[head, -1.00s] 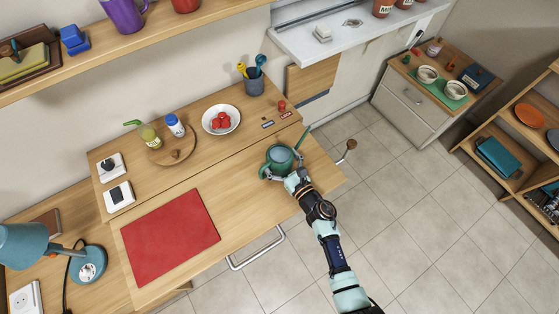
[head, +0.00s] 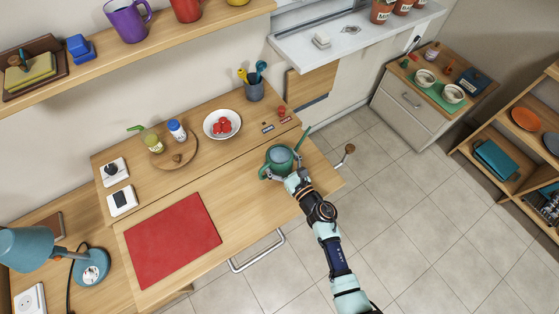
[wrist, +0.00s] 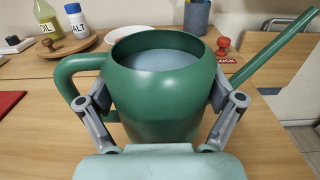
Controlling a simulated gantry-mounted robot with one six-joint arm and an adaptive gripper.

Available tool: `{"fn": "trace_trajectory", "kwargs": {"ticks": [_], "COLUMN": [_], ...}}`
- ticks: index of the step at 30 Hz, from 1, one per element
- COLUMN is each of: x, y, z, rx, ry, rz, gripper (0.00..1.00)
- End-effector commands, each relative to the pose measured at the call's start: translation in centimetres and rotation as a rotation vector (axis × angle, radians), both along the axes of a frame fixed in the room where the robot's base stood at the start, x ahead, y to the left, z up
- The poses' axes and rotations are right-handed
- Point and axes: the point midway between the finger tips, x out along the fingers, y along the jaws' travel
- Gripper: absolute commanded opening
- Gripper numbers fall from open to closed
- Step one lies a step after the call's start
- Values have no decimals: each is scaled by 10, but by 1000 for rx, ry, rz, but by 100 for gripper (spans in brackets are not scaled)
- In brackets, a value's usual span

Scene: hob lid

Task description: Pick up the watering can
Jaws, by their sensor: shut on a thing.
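The green watering can (head: 279,158) stands upright at the right end of the wooden worktop. In the wrist view the watering can (wrist: 160,95) fills the middle, with its handle loop on the left and its long spout rising to the right. Bluish-grey liquid or a pale inside shows in its open top. My gripper (head: 284,175) is shut on the can's body, one finger on each side. The fingers also show in the wrist view (wrist: 162,108). The can's underside is hidden, so I cannot tell whether it touches the worktop.
A red mat (head: 172,240) lies on the worktop to the left. Behind are a white bowl (head: 222,110) with red food, a round board (head: 188,143) with bottles, and a utensil cup (head: 254,90). A red stamp-like object (wrist: 223,46) stands behind the can. The worktop's middle is clear.

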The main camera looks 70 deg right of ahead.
Motion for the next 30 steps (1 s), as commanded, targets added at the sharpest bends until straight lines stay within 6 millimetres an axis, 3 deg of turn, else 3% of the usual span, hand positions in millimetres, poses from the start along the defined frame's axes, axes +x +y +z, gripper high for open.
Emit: {"fn": "trace_trajectory", "kwargs": {"ticks": [1, 6, 13, 19, 30], "x": [0, 0, 0, 0, 1], "y": [0, 0, 0, 0, 0], "z": [25, 85, 148, 170, 171], "rx": [-4, -6, -4, -2, -2], "ry": [-2, -2, -2, -2, -2], "rz": [1, 1, 0, 0, 1], "gripper": [33, 33, 33, 33, 33]}}
